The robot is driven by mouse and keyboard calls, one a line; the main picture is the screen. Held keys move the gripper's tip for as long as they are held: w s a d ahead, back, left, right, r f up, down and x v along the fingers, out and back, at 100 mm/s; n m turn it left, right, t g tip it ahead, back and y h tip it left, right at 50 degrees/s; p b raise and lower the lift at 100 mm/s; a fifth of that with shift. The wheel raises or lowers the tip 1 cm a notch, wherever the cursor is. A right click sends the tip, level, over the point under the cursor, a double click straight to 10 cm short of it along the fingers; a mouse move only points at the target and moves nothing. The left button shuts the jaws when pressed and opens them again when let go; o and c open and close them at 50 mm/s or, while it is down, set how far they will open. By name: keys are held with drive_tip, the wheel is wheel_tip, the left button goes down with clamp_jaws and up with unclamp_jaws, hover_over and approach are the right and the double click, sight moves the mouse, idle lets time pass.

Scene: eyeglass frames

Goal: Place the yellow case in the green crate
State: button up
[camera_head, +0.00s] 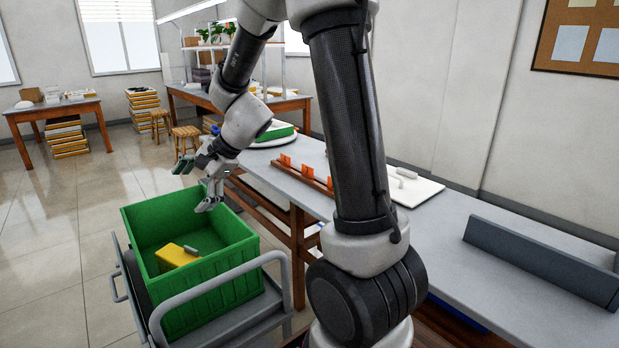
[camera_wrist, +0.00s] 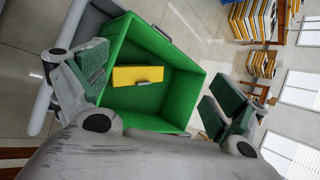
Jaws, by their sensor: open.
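The yellow case (camera_head: 174,257) lies inside the green crate (camera_head: 206,281), on its floor near one wall. A small grey part shows at the case's edge. The crate stands on a grey cart with a rail. My gripper (camera_head: 196,186) is above the crate's far rim, its fingers spread wide and empty. The wrist view also shows the yellow case (camera_wrist: 138,76) in the green crate (camera_wrist: 187,95), with the open fingers on either side of the view and apart from the case.
A long grey workbench (camera_head: 455,235) runs to the right of the crate. It bears a rack with orange dividers (camera_head: 309,172), a white board with a handle (camera_head: 412,187) and a dark grey ledge (camera_head: 540,262). Stools (camera_head: 186,134) and another table stand at the back. The floor at left is clear.

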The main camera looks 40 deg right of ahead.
drive_tip(key=s+d+r+n+h, duration=0.2)
drive_tip(key=s+d+r+n, duration=0.1)
drive_tip(key=s, duration=0.6)
drive_tip(key=s+d+r+n+g+h, duration=0.1)
drive_tip(key=s+d+r+n+h, duration=0.1)
drive_tip(key=s+d+n, duration=0.4)
drive_tip(key=s+d+r+n+h, duration=0.2)
drive_tip(key=s+d+r+n, duration=0.2)
drive_tip(key=s, duration=0.9)
drive_tip(key=shift+s+d+n, duration=0.25)
drive_tip(key=shift+d+n, duration=0.25)
drive_tip(key=shift+n, duration=0.4)
drive_tip(key=shift+r, duration=0.1)
